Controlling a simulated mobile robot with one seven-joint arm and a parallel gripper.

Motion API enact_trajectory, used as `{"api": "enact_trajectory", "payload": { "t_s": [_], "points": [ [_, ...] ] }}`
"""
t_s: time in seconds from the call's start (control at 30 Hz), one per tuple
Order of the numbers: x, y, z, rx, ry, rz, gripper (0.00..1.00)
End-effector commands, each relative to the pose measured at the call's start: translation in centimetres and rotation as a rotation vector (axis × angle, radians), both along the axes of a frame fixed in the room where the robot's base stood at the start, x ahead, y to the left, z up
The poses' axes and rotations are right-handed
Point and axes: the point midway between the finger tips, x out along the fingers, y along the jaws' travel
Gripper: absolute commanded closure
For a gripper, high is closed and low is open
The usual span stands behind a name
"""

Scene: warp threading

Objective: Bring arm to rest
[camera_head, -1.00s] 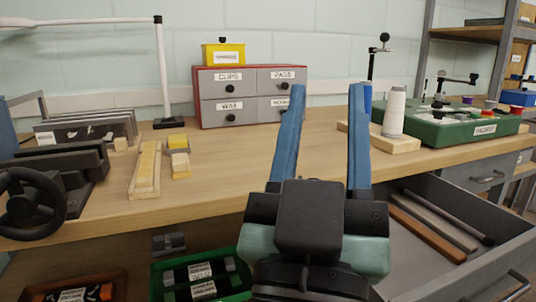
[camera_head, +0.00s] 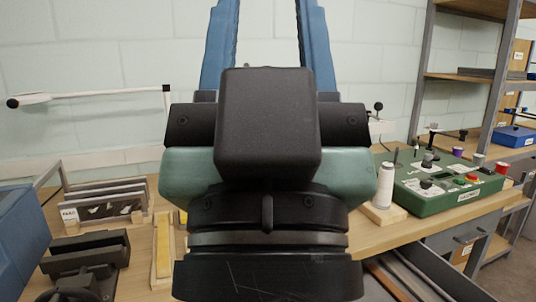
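My gripper (camera_head: 266,14) is raised close in front of the head camera and points upward. Its two blue fingers stand well apart, with only wall showing between them. The fingertips are cut off by the top edge. The gripper's black and green body fills the middle of the view and hides the centre of the workbench (camera_head: 392,238), including the place where the drawer cabinet stood.
An open drawer (camera_head: 440,282) juts out at lower right. A green case (camera_head: 452,192) and a white thread cone (camera_head: 385,186) stand on the bench at right. A black clamp-like device (camera_head: 85,258) and slotted rack (camera_head: 105,203) are at left. Shelving (camera_head: 485,78) stands far right.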

Motion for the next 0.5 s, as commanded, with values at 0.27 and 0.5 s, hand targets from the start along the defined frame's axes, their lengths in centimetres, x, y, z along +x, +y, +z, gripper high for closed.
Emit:
{"api": "enact_trajectory", "payload": {
  "t_s": [0.27, 0.5],
  "points": [
    [0.0, 0.0, 10.3, -0.001, 0.0, 0.001, 0.55],
    [0.0, 0.0, 15.9, 0.0, 0.001, 0.001, 0.55]
  ]
}}
